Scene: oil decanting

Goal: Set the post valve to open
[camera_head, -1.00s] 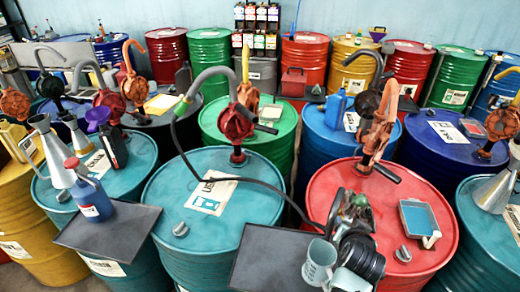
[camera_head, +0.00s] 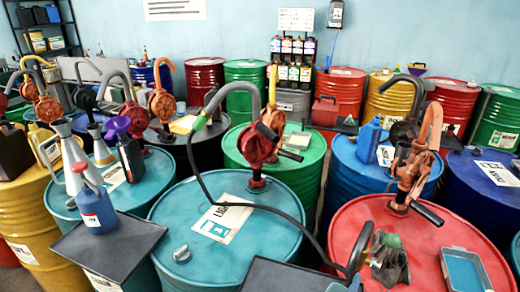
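I cannot pick out a part that is clearly the post valve. A red hand pump (camera_head: 258,146) stands on the near teal drum (camera_head: 170,238). Its grey curved spout (camera_head: 230,100) ends in a green fitting (camera_head: 200,122). A black hose (camera_head: 270,207) runs from that fitting across the teal drum towards the red drum (camera_head: 420,235). An orange-red pump (camera_head: 410,178) stands on the red drum, with its lever pointing down to the right. My gripper is not in view.
A dark flat tray (camera_head: 110,240) with a blue bottle (camera_head: 97,208) is at left. Several drums with pumps crowd the room, leaving narrow gaps.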

